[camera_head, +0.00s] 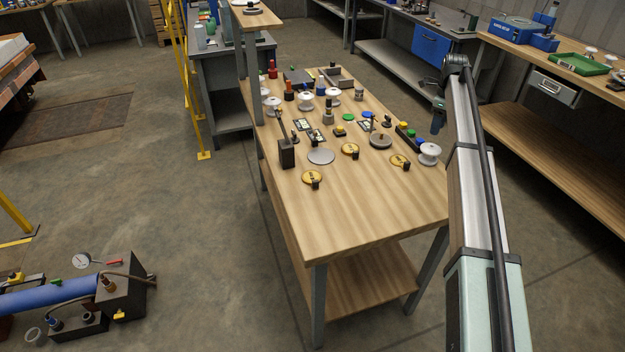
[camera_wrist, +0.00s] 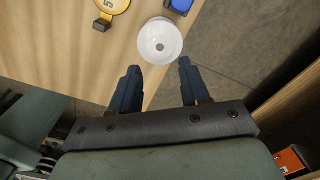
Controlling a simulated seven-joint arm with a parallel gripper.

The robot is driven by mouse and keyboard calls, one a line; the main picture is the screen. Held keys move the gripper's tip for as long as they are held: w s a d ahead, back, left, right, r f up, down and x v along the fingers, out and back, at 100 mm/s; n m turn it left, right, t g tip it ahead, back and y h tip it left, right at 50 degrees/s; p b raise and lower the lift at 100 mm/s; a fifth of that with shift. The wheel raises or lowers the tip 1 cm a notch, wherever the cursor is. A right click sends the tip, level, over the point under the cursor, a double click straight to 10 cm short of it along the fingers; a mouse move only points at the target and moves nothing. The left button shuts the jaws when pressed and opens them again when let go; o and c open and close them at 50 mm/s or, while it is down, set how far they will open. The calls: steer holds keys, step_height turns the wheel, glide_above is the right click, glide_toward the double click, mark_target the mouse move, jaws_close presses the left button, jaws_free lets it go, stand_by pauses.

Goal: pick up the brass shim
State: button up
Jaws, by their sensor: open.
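I cannot single out a brass shim with certainty. Small parts are crowded at the far half of the wooden table (camera_head: 365,205) in the head view. My gripper (camera_wrist: 159,68) is open and empty in the wrist view, its two dark blue fingers apart. A white round insulator (camera_wrist: 160,40) lies just beyond the fingertips, near the table edge; it also shows in the head view (camera_head: 429,154). In the head view my gripper (camera_head: 438,115) hangs off the table's right side, with fingertip detail too small to read.
Yellow numbered discs lie on the table at left (camera_head: 312,177), middle (camera_head: 350,150) and right (camera_head: 398,161). A dark block (camera_head: 286,153) stands at the left edge. A grey flat disc (camera_head: 321,156) lies beside it. The table's near half is clear.

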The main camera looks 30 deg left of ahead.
steer(key=s+a+n, duration=0.2)
steer(key=s+a, duration=0.2)
steer(key=a, duration=0.9)
steer(key=r+n, duration=0.2)
steer(key=n, duration=0.6)
glide_above(313, 181)
step_height(313, 181, down, 14)
steer(key=shift+r, duration=0.15)
jaws_close()
